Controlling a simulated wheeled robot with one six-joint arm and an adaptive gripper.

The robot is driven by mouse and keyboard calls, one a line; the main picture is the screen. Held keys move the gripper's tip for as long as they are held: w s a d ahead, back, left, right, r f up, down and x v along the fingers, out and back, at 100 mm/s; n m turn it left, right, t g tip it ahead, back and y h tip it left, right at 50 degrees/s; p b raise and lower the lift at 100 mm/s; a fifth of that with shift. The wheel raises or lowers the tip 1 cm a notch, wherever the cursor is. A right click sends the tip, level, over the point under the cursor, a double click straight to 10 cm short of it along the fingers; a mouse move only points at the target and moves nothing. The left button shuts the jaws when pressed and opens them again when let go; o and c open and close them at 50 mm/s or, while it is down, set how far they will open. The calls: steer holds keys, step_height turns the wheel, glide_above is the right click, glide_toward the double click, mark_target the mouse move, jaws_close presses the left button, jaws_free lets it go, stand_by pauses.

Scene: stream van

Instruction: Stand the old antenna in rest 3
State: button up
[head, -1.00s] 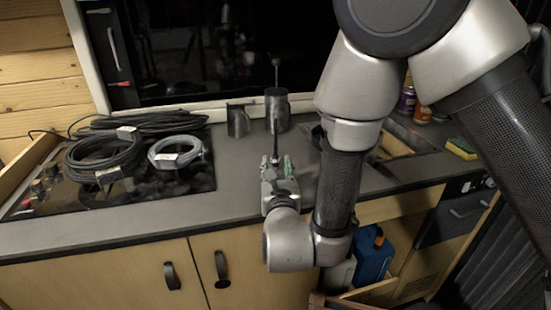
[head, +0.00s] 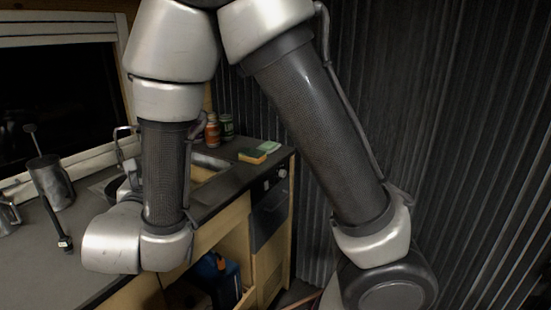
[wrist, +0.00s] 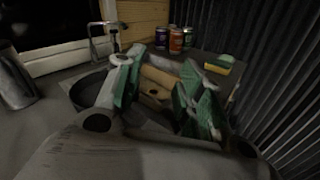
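A thin dark rod (head: 54,219), which looks like the antenna, slopes from the metal mug (head: 55,187) down to a small dark block on the counter at the left of the head view. A stalk with a flat tip rises above the mug; I cannot tell whether it is the same piece. My gripper (wrist: 158,92) is open in the wrist view, its green-padded fingers apart with nothing held between them. It is right of the mug, over the sink area, and mostly hidden behind my wrist in the head view. I cannot make out rest 3.
The sink (head: 112,186) with its tap (head: 125,135) and a wooden board (head: 212,192) lies along the counter. Several cans (head: 212,131) and a sponge (head: 252,156) stand farther back. A corrugated wall (head: 460,120) closes the right side. A blue container (head: 222,275) sits below.

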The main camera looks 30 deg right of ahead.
steer(key=s+d+r+m+g+h, duration=0.25)
steer(key=d+m+g, duration=0.4)
steer(key=d, duration=0.75)
steer(key=s+d+r+m+g+h, duration=0.1)
steer(key=d+r+m+g+h, duration=0.2)
steer(key=d+m+g, duration=0.75)
steer(key=s+d+f+m+t+y, duration=0.15)
steer(key=s+d+m+y, duration=0.25)
steer(key=s+d, duration=0.6)
steer(key=s+m+t+y, duration=0.2)
steer(key=s+m+y, duration=0.4)
steer(key=s+m, duration=0.1)
steer(key=shift+s+a+r+m, duration=0.15)
steer(key=shift+a+r+m, duration=0.25)
steer(key=shift+s+a+r+m+t+y, duration=0.1)
steer(key=shift+a+r+m+t+y, duration=0.1)
steer(key=shift+a+m+t+y, duration=0.25)
steer(key=shift+c, duration=0.6)
